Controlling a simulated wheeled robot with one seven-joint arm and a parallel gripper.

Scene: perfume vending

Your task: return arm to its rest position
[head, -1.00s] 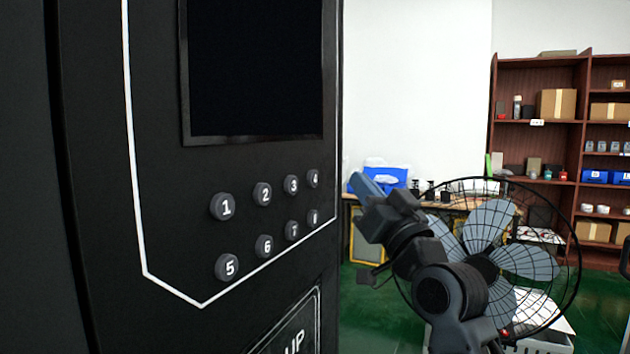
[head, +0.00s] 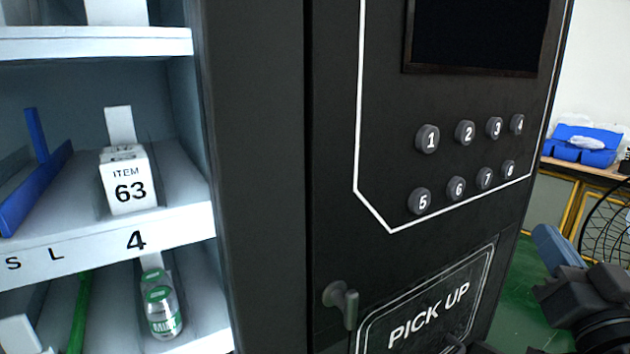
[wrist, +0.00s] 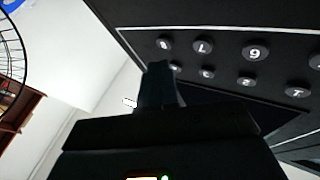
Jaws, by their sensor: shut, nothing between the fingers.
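My gripper (head: 547,240) is at the lower right of the head view, with its bluish fingers shut and empty, pointing up and to the left. It is to the right of the black vending machine (head: 270,120) and apart from the numbered buttons (head: 465,160). In the wrist view the shut fingers (wrist: 158,75) show dark in the middle, with the button panel (wrist: 235,35) beyond them, seen upside down.
The pick-up door (head: 430,310) and a knob handle (head: 340,298) are low on the machine. Shelves at left hold an item 63 box (head: 128,185) and a green-white bottle (head: 160,305). A fan guard (head: 605,225) and a table (head: 590,172) stand at right.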

